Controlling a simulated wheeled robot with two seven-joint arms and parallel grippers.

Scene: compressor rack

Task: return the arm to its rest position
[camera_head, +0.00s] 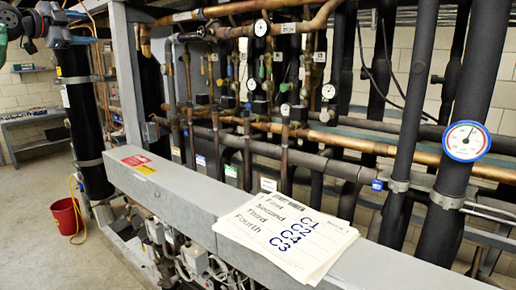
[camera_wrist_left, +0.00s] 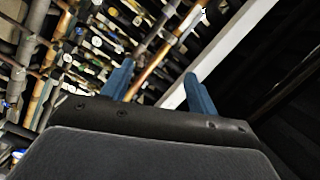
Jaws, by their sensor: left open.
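My left gripper (camera_wrist_left: 158,70) shows in the left wrist view with its two blue fingers spread apart. Nothing is between the fingers, and pipes of the rack lie beyond them. In the head view a dark and blue-grey shape sits at the top left edge, cut off by the frame; I cannot tell clearly which part of it is arm or gripper. My right gripper is in neither view.
The compressor rack has a grey beam (camera_head: 180,196) across its front, with printed sheets (camera_head: 285,238) lying on it. Copper and black pipes, valves and a round gauge (camera_head: 465,141) stand behind.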

